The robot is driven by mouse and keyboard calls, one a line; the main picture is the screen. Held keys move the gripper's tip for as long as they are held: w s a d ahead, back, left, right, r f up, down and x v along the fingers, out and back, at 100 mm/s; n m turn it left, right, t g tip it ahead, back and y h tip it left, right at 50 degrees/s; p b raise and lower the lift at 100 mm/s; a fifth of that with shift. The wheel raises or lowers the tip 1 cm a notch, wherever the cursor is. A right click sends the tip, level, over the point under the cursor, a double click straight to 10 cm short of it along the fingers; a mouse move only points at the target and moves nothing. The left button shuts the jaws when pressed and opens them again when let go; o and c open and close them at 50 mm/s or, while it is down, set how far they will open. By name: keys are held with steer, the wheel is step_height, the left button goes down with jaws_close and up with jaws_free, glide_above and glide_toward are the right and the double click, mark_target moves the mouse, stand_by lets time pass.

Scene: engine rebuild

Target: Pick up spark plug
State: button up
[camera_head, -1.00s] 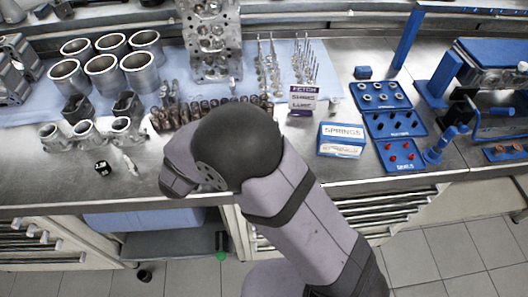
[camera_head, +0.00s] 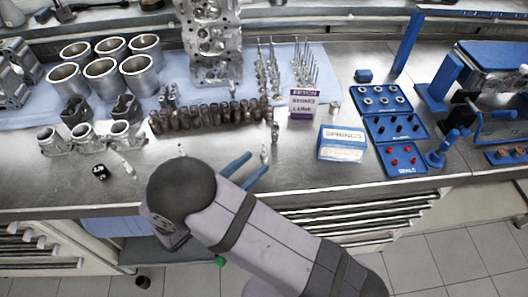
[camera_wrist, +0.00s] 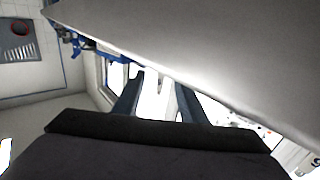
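My gripper (camera_head: 257,161) is open at the bench's front edge, its two blue fingers apart and pointing right. In the wrist view it also shows open (camera_wrist: 158,90), with bright glare between the fingers. A small white and metal piece that looks like a spark plug (camera_head: 264,153) stands just beyond the fingertips; I cannot tell whether it is between them. A similar piece (camera_head: 128,168) lies at the left, near the black cube. Another small pale piece (camera_head: 181,150) is left of the gripper. No plug can be made out clearly in the wrist view.
A row of dark cylindrical parts (camera_head: 210,115) lies behind the gripper. A springs box (camera_head: 341,143) and blue trays (camera_head: 395,125) stand to the right.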

mark_target(262, 156)
steer(key=shift+w+d+r+p, duration=0.1)
steer(key=shift+w+d+p, duration=0.15)
steer(key=shift+w+p, duration=0.05)
steer(key=shift+p+x, duration=0.95)
steer(key=shift+x, duration=1.25)
steer(key=shift+w, duration=0.1)
steer(key=shift+a, duration=0.1)
jaws_close()
